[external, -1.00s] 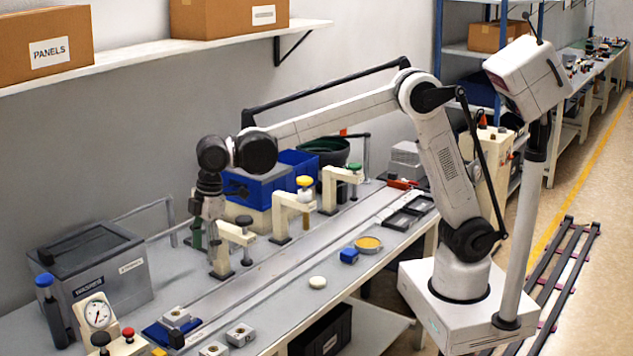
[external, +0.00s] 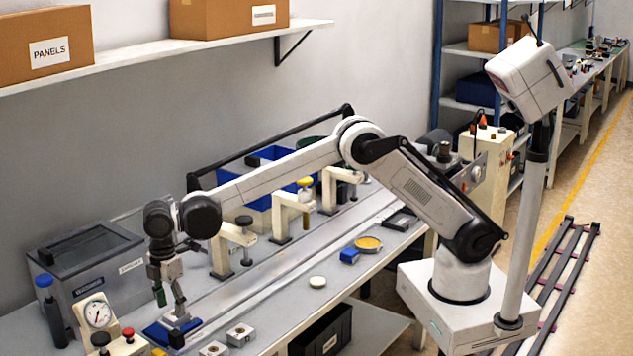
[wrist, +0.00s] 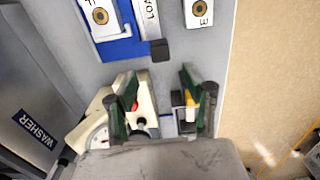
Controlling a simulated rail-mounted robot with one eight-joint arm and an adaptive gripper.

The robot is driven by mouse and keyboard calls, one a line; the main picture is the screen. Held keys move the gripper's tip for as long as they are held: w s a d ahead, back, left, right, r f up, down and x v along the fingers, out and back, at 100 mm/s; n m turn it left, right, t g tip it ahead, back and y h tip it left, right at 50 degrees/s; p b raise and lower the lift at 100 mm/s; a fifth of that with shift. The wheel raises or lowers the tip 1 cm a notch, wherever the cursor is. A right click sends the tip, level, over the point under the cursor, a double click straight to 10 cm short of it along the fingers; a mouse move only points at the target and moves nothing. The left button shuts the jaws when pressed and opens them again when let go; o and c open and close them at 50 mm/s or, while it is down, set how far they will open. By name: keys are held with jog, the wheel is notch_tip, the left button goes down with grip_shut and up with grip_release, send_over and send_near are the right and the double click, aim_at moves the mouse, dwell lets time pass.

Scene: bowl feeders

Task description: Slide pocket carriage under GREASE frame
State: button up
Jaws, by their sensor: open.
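The pocket carriage is a blue slide (external: 155,334) with a black knob at its front, at the near left end of the bench track. My gripper (external: 170,303) is low over the carriage, pointing down, open and empty. In the wrist view its green-padded fingers (wrist: 163,108) are spread, with the knob beyond them. Three cream frames stand along the track, topped dark (external: 244,221), yellow (external: 305,183) and green; I cannot read which is GREASE.
A gauge stand (external: 98,313) and a grey WASHER box (external: 95,275) are left of the carriage. Metal blocks (external: 240,334) lie at the bench's front edge. A white disc (external: 317,282) and a blue block (external: 349,256) lie farther right. The track between carriage and frames looks clear.

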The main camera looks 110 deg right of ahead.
aim_at(175, 333)
notch_tip(175, 333, down, 10)
jog(key=shift+f, duration=0.15)
dwell(0.4)
grip_shut()
